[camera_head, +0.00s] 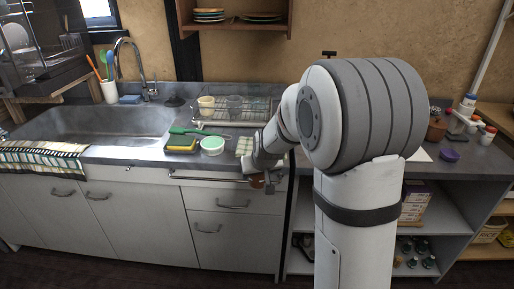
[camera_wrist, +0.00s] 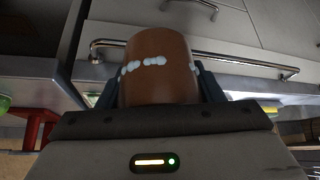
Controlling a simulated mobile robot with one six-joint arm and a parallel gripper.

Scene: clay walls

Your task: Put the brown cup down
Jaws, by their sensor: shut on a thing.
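The brown cup (camera_wrist: 160,62) has a row of white dots and fills the middle of the wrist view. My gripper (camera_wrist: 158,90) is shut on it, with one dark finger on each side. In the head view a small brown part of the cup (camera_head: 257,181) shows beside my gripper (camera_head: 267,184), in front of the drawer fronts and below the counter (camera_head: 130,155) edge. It is held in the air. My arm and gripper hide part of it in the head view.
A yellow-and-green sponge (camera_head: 181,144), a white-and-green round container (camera_head: 212,145) and a checked cloth (camera_head: 244,146) lie near the counter's front. The sink (camera_head: 95,124) is left. Bottles and a brown pot (camera_head: 437,129) stand right.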

